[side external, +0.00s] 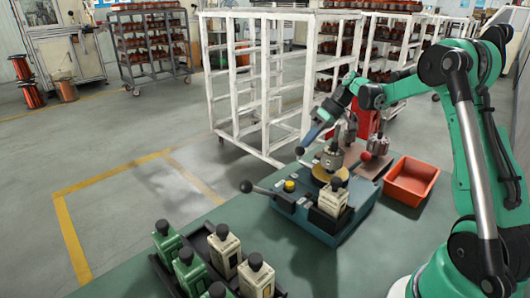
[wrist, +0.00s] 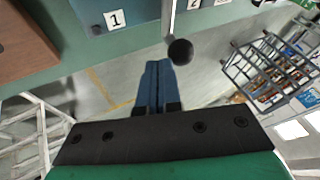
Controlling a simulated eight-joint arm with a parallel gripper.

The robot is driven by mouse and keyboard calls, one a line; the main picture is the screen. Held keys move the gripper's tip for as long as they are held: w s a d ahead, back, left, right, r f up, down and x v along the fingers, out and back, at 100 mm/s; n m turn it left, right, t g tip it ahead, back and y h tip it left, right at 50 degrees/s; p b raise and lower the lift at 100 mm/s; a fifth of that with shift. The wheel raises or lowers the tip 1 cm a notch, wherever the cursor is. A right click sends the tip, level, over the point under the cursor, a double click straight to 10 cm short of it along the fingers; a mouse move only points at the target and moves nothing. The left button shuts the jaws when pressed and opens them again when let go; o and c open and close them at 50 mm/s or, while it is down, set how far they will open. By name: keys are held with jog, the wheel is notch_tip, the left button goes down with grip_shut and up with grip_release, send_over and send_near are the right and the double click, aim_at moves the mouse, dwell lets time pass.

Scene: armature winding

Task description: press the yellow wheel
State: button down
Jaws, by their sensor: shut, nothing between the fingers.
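In the side view, a small round yellow piece (side external: 289,186) sits on top of the blue-teal machine (side external: 320,232) on the green bench. A pale yellow disc (side external: 324,174) lies under the grey metal head in the middle of the machine. I cannot tell for sure which is the yellow wheel. My gripper (side external: 307,141) is above and behind the machine, apart from both, its blue fingers angled down to the left. In the wrist view the fingers (wrist: 152,64) are shut and empty. No yellow wheel shows there.
A black ball knob (side external: 299,151) is near my fingertips; the wrist view shows a black knob (wrist: 180,52) on a rod. Another black-knobbed lever (side external: 247,186) sticks out left. An orange tray (side external: 411,181) is right; several boxy parts stand in a black rack (side external: 160,268) front left.

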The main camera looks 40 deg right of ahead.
jog(key=shift+w+a, duration=0.25)
jog(key=shift+a, duration=0.7)
jog(key=shift+a, duration=0.35)
jog(key=d+r, duration=0.9)
jog(key=shift+s, duration=0.35)
jog(key=shift+d, duration=0.1)
jog(key=s+a+r+m+h, duration=0.1)
jog(key=a+h, duration=0.1)
jog(key=a, duration=0.6)
jog(key=s+a+r+h, duration=0.1)
jog(key=s+a+h, duration=0.1)
jog(key=a, duration=0.5)
jog(key=s+a+f+t+h, duration=0.1)
jog(key=s+a+f+t, duration=0.2)
jog(key=s+a+f, duration=0.3)
jog(key=s+a, duration=0.2)
jog(key=a, duration=0.1)
jog(key=shift+a+f, duration=0.2)
jog(key=shift+a, duration=0.15)
